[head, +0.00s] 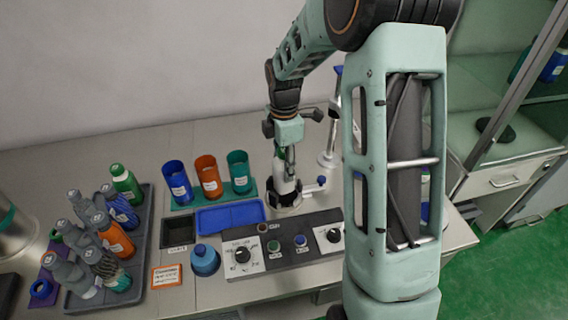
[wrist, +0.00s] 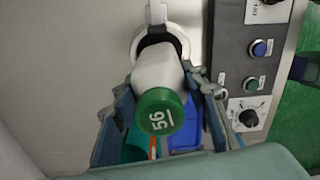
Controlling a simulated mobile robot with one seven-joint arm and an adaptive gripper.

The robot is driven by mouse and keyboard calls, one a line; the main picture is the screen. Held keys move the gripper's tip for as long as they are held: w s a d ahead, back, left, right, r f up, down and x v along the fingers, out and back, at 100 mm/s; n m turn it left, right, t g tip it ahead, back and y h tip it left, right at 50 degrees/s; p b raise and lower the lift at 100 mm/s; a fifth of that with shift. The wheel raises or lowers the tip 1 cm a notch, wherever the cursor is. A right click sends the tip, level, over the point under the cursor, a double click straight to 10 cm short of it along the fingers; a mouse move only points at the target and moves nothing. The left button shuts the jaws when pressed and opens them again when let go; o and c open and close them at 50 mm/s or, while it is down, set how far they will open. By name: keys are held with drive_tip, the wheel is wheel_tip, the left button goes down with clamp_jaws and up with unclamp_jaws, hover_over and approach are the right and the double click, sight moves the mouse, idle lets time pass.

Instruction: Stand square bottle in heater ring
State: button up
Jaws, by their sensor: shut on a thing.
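A white bottle with a green cap marked 56 (wrist: 158,112) is between the fingers of my gripper (wrist: 168,92), which is shut on it. In the head view the white bottle (head: 283,186) looks upright below my gripper (head: 287,168). The heater ring (head: 284,209), white with a dark opening, is directly under it. In the wrist view the bottle's far end overlaps the dark opening inside the white rim of the ring (wrist: 186,45). I cannot tell whether its base rests on the bottom. The cap hides part of the body.
A control panel (head: 290,262) with knobs and buttons is in front of the ring. Blue (head: 177,182), orange (head: 208,176) and teal cups (head: 240,172) and a blue tray (head: 230,217) stand left. A rack (head: 78,299) with several bottles is farther left. A blue-knobbed post (head: 321,184) is close right.

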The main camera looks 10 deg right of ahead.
drive_tip(key=shift+f+b, duration=1.3)
drive_tip(key=shift+f, duration=0.9)
drive_tip(key=o, duration=1.5)
drive_tip(key=shift+o, duration=0.2)
drive_tip(key=o, duration=0.5)
drive_tip(key=shift+r+p, duration=3.5)
drive_tip(key=shift+r, duration=1.05)
